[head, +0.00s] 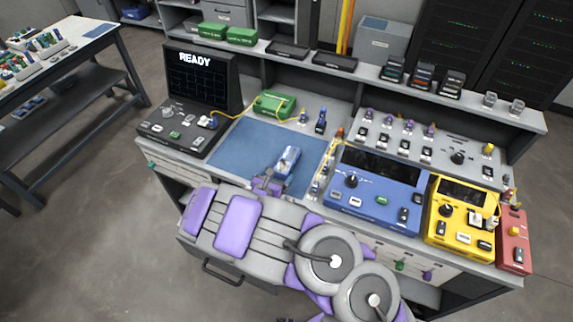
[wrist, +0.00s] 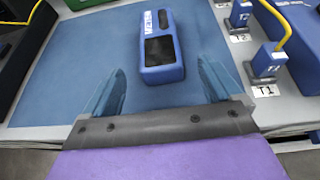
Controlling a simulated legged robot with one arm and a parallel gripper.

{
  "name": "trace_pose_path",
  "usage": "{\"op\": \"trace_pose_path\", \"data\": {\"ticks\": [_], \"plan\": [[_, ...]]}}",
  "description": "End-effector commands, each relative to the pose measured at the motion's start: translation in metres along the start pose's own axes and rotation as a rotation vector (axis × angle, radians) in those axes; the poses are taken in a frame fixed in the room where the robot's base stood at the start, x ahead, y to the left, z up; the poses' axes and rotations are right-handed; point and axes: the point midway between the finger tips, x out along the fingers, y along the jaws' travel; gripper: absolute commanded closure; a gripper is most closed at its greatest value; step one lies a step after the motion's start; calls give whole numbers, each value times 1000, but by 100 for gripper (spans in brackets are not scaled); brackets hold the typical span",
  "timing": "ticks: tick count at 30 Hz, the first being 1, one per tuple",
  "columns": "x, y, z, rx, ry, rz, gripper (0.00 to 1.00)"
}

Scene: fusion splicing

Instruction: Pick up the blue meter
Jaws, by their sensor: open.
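The blue meter (wrist: 162,45) lies on the blue mat (wrist: 75,60), its label side up and a dark window on its face. In the wrist view it is ahead of my open gripper (wrist: 165,88), roughly centred between the two fingers and apart from them. In the head view the meter (head: 288,160) lies on the right part of the mat (head: 237,146), just beyond my gripper (head: 270,182). Nothing is held between the fingers.
Blue tools marked T1 (wrist: 268,60) and T2 (wrist: 241,14) stand right of the mat. A black READY console (head: 202,85) is at left, a green box (head: 275,104) behind. Blue (head: 376,190), yellow (head: 462,215) and red (head: 513,240) units stand at right.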

Motion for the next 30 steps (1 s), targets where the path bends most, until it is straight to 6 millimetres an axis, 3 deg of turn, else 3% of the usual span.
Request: {"op": "trace_pose_path", "data": {"ticks": [3,11,21,30], "plan": [[18,-1,-3,2,3,-2,8],[32,0,0,2,-1,0,8],[73,0,5,2,0,-2,8],[79,1,8,-1,-2,1,8]]}}
